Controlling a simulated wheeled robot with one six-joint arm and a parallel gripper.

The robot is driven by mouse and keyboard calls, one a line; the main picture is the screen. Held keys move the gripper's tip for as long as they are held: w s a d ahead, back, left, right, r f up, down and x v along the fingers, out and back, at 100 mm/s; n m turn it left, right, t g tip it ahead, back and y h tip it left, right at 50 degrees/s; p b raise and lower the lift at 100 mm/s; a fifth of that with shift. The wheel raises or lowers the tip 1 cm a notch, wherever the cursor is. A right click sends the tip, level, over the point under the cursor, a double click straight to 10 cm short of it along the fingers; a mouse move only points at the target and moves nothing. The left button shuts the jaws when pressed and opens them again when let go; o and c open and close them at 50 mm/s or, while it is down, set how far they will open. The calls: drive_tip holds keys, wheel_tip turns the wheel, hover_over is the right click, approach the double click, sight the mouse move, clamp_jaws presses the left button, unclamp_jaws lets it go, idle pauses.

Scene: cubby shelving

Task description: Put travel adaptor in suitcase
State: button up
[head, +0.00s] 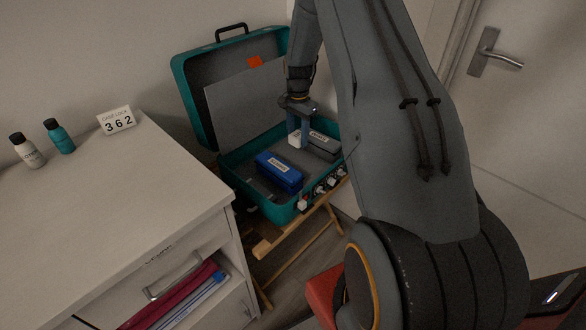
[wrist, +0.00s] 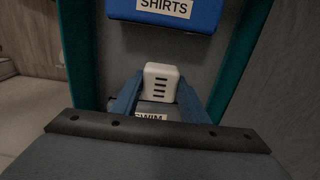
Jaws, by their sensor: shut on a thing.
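The travel adaptor (wrist: 161,82) is a small white block with dark slots on its face. My gripper (wrist: 160,98) is shut on it, with one blue finger on each side. In the head view my gripper (head: 301,138) points down inside the open teal suitcase (head: 228,158), and the white adaptor (head: 294,139) shows at its fingertips. The adaptor is over the suitcase's interior, beside the grey pouch. I cannot tell whether it touches the suitcase floor or the pouch.
In the suitcase lie a blue pouch labelled SHIRTS (head: 279,172) and a grey pouch (head: 323,146). The suitcase stands on a wooden folding rack (head: 268,246). A white cabinet (head: 105,215) at left holds two bottles and a 362 sign (head: 117,121). The raised lid (head: 187,100) stands behind.

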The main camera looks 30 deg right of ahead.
sight(298, 163)
wheel_tip(298, 163, down, 10)
drive_tip(key=shift+d+r+p, duration=0.1)
drive_tip(key=shift+r+p, duration=0.05)
drive_tip(key=shift+p, duration=0.55)
drive_tip(key=o, duration=1)
drive_tip(key=shift+o, duration=0.4)
